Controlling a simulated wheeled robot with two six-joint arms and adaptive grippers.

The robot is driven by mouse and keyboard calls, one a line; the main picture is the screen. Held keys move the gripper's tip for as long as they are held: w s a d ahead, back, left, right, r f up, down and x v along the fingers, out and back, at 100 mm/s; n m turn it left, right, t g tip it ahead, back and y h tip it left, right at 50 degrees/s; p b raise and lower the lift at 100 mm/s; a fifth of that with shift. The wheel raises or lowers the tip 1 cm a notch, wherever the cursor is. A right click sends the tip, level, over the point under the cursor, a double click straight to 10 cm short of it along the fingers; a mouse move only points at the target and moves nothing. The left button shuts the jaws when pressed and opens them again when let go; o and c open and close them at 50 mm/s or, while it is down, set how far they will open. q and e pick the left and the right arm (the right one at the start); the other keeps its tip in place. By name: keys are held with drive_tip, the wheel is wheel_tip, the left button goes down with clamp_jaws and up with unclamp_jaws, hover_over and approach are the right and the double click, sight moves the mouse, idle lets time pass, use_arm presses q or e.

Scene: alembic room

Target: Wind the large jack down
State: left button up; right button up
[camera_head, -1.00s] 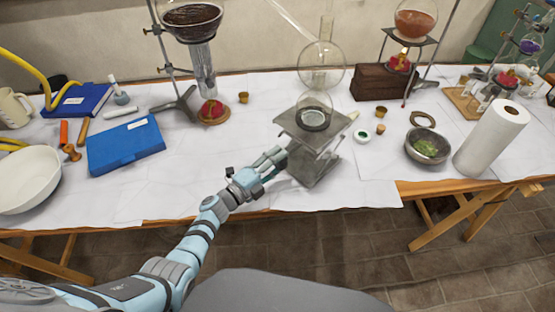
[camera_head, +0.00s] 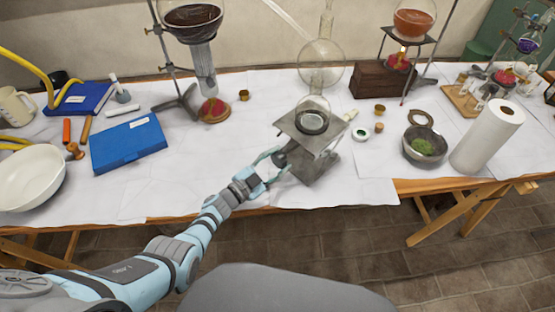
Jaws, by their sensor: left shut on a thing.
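The large jack (camera_head: 318,135) stands near the table's front edge, a grey metal plate on a folding frame, with its base partly hidden. A round glass flask (camera_head: 312,112) rests on the plate, in a dark ring. My left gripper (camera_head: 276,161) is at the jack's left side, below the plate. It is shut on the jack's dark knob (camera_head: 281,159), which the fingers partly hide. My right gripper is not in view.
A stand with glassware (camera_head: 204,70) is behind to the left, and a blue case (camera_head: 128,145) lies at left. A metal bowl (camera_head: 425,145) and paper roll (camera_head: 488,137) stand right. A tall clear flask (camera_head: 321,64) rises behind the jack.

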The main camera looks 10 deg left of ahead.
use_arm(q)
drive_tip(key=shift+n, duration=1.3)
drive_tip(key=o, duration=1.2)
drive_tip(key=v, duration=1.2)
drive_tip(key=shift+s, duration=0.1)
drive_tip(key=shift+f, duration=0.1)
